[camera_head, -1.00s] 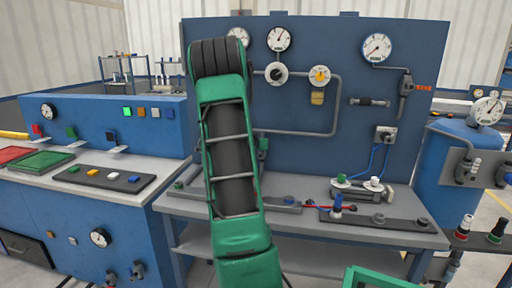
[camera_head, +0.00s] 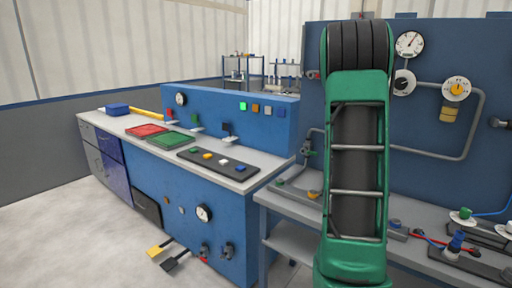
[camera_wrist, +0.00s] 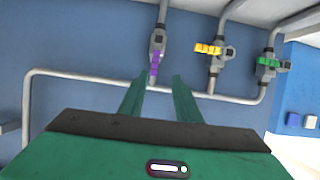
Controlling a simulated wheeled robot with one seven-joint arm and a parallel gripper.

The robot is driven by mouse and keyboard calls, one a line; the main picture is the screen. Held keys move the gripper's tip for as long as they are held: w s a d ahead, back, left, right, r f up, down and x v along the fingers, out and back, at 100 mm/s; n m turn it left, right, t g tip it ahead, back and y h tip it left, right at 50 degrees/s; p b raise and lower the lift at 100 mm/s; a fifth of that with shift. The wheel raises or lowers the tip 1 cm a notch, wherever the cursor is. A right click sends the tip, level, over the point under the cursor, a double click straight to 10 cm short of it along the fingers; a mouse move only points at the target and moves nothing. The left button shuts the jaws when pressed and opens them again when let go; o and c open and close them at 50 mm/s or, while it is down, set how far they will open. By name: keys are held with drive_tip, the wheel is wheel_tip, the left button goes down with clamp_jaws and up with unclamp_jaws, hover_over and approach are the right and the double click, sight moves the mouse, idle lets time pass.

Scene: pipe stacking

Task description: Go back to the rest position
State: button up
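My gripper (camera_wrist: 160,86) shows in the wrist view as two green fingers standing apart with a gap between them. It is open, and I see nothing held in it. Beyond the fingertips is a purple-handled valve (camera_wrist: 155,62) on a grey pipe (camera_wrist: 75,73); I cannot tell its exact distance from them. My green arm (camera_head: 356,150) rises in front of the bench in the head view. The gripper itself is hidden there.
A blue gauge panel (camera_head: 430,120) and grey workbench stand behind my arm. A blue console (camera_head: 230,120) with a red tray (camera_head: 146,130) and a green tray (camera_head: 164,143) is left of it. Open floor (camera_head: 75,235) lies at the left. Yellow (camera_wrist: 208,48) and green (camera_wrist: 267,62) valves show in the wrist view.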

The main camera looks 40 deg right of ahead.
drive_tip(key=shift+a, duration=0.1)
drive_tip(key=s+a+f+n+y, duration=0.15)
drive_tip(key=a+y, duration=0.25)
drive_tip(key=a, duration=1)
drive_tip(key=s+a+f+n+y, duration=0.15)
drive_tip(key=a+y, duration=0.25)
drive_tip(key=a, duration=1)
drive_tip(key=s+a+n+g+y, duration=0.2)
drive_tip(key=s+a, duration=0.4)
drive_tip(key=a, duration=0.4)
drive_tip(key=s+a+f+n+g+y, duration=0.1)
drive_tip(key=s+a+n+y, duration=0.2)
drive_tip(key=s+a, duration=0.4)
drive_tip(key=a, duration=0.4)
drive_tip(key=shift+s+a+f+g, duration=0.25)
drive_tip(key=shift+s+g, duration=0.05)
drive_tip(key=shift+g, duration=0.1)
